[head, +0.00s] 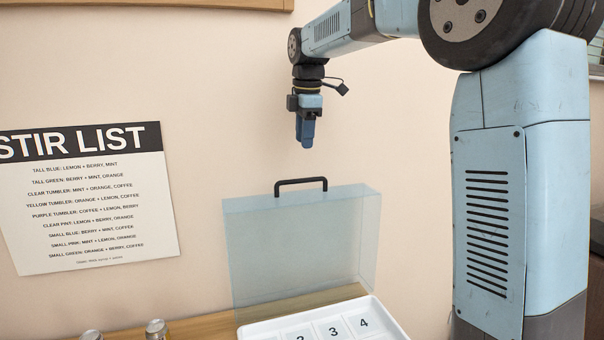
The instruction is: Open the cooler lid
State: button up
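The cooler (300,245) appears as a clear, pale blue box in the lower middle of the head view, against the wall. A black handle (301,181) stands up from its top edge.
A white tray (398,325) with numbered squares lies in front of the cooler. Two small metal-topped items (157,326) stand at the bottom left on a wooden surface (205,327). A stir list sign (85,200) is on the wall. The space between gripper and handle is clear.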

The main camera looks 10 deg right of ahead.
aim_at(302, 179)
jog(key=f, duration=0.3)
jog(key=w+f, duration=0.1)
jog(key=f, duration=0.6)
jog(key=shift+w+a+f, duration=0.15)
jog(key=shift+w+f, duration=0.15)
grip_shut()
dwell(0.3)
